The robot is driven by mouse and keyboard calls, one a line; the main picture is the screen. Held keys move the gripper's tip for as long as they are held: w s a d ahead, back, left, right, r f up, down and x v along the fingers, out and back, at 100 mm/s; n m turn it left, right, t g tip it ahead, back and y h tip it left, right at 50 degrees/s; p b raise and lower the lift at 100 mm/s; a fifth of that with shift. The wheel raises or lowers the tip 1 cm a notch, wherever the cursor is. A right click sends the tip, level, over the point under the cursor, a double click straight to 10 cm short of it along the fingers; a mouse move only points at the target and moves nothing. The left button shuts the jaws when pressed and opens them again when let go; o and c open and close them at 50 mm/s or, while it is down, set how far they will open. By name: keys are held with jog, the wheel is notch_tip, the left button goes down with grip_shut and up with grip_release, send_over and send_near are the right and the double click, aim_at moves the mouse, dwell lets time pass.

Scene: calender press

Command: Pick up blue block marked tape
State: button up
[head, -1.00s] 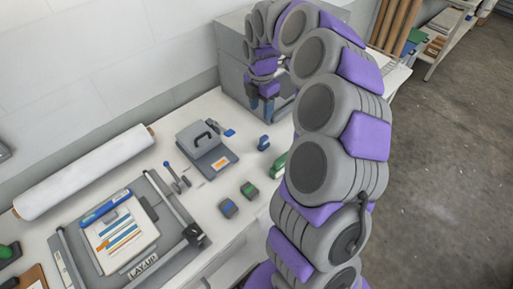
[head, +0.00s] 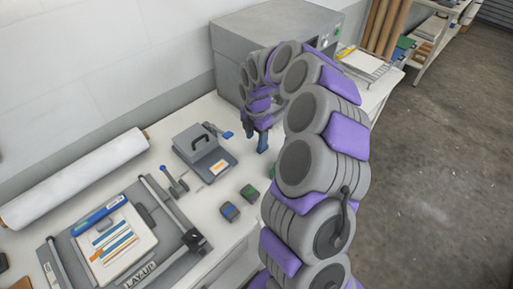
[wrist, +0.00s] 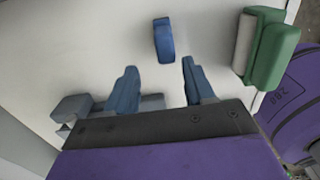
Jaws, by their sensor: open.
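A small blue block (head: 262,145) stands upright on the white table, right of the grey press-like device. It also shows in the wrist view (wrist: 163,41), beyond my fingertips and between their lines. No marking on it can be read. My gripper (head: 256,126) is close behind and above the block in the head view. In the wrist view my gripper (wrist: 160,65) has its two blue fingers spread apart, with nothing between them. The block is ahead of the tips and appears apart from both fingers.
A green object (wrist: 268,48) stands right of the block in the wrist view. Two small dark blocks, one blue-topped (head: 229,211) and one green-topped (head: 249,193), lie nearer. A grey device (head: 205,155) sits to the left, a large grey machine (head: 245,45) behind.

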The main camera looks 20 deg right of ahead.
jog(key=d+f+b, duration=0.1)
jog(key=d+f, duration=0.3)
jog(key=f, duration=0.1)
jog(key=shift+d+b, duration=0.2)
jog(key=shift+b, duration=0.15)
jog(key=shift+a+f, duration=0.1)
jog(key=shift+a, duration=1.2)
jog(key=shift+a+r, duration=0.2)
jog(key=shift+a, duration=0.2)
jog(key=shift+c, duration=1.3)
jog(key=shift+d+f, duration=0.1)
jog(key=shift+d, duration=1.05)
jog(key=c, duration=0.5)
jog(key=shift+d, duration=0.25)
grip_shut()
jog(key=shift+a, duration=1.15)
jog(key=r, duration=0.2)
jog(key=d+r+p, duration=0.1)
jog(key=r, duration=0.1)
jog(key=d+r+p, duration=0.1)
jog(key=r, duration=0.1)
jog(key=shift+w+r, duration=0.1)
jog(key=r, duration=0.2)
jog(key=a+r, duration=0.1)
jog(key=shift+a+r+p, duration=0.15)
jog(key=shift+r+p, duration=0.2)
jog(key=shift+a+r, duration=0.1)
jog(key=shift+a, duration=0.05)
